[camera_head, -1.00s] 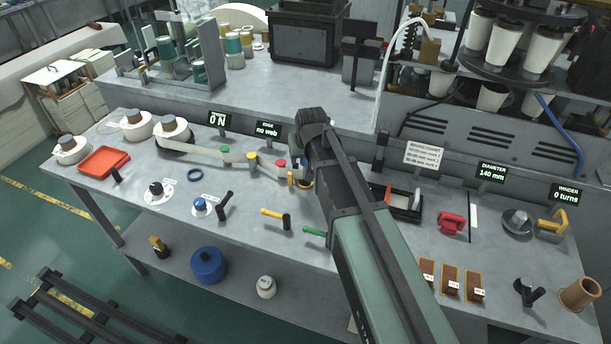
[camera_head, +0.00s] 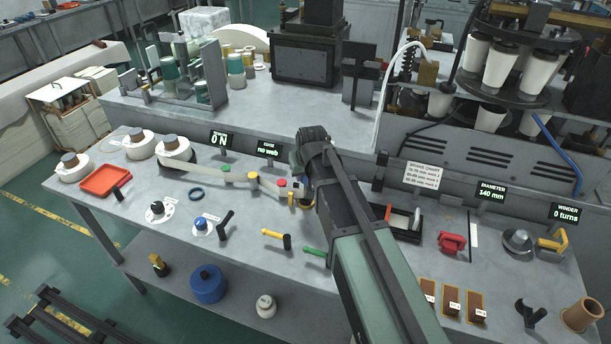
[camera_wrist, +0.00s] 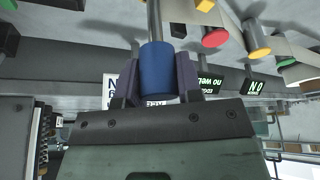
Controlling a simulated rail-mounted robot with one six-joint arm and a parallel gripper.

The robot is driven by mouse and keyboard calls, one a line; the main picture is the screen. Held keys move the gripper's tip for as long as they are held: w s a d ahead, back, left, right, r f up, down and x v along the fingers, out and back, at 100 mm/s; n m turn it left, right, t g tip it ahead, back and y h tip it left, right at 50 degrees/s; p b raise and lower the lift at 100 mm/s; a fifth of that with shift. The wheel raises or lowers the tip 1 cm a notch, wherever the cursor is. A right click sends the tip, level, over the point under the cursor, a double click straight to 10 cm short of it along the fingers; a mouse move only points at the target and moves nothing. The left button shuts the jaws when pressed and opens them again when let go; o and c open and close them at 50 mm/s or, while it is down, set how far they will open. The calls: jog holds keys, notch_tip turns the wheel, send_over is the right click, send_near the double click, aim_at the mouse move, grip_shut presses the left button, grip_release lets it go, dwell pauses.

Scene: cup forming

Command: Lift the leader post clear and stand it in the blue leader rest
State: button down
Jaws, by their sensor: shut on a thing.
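In the wrist view my gripper (camera_wrist: 157,82) is shut on the blue sleeve of the leader post (camera_wrist: 157,68), with dark jaw pads on both sides. A bare metal rod runs from the sleeve toward the picture's top edge; its far end is out of view. In the head view my arm hides most of the gripper and post. I cannot tell whether the post touches anything below. The blue leader rest cannot be picked out for certain. A dark blue ring (camera_head: 196,194) lies flat on the table, left of my arm.
A pale web strip (camera_head: 208,169) runs past posts with green (camera_head: 225,168), yellow (camera_head: 253,176) and red (camera_head: 281,183) caps, close to my gripper. A yellow-handled lever (camera_head: 276,235) stands in front. A black tray (camera_head: 405,236) lies right of my arm.

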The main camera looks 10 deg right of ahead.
notch_tip(320, 180, up, 19)
jog(key=p, duration=1.8)
jog(key=shift+r, duration=0.15)
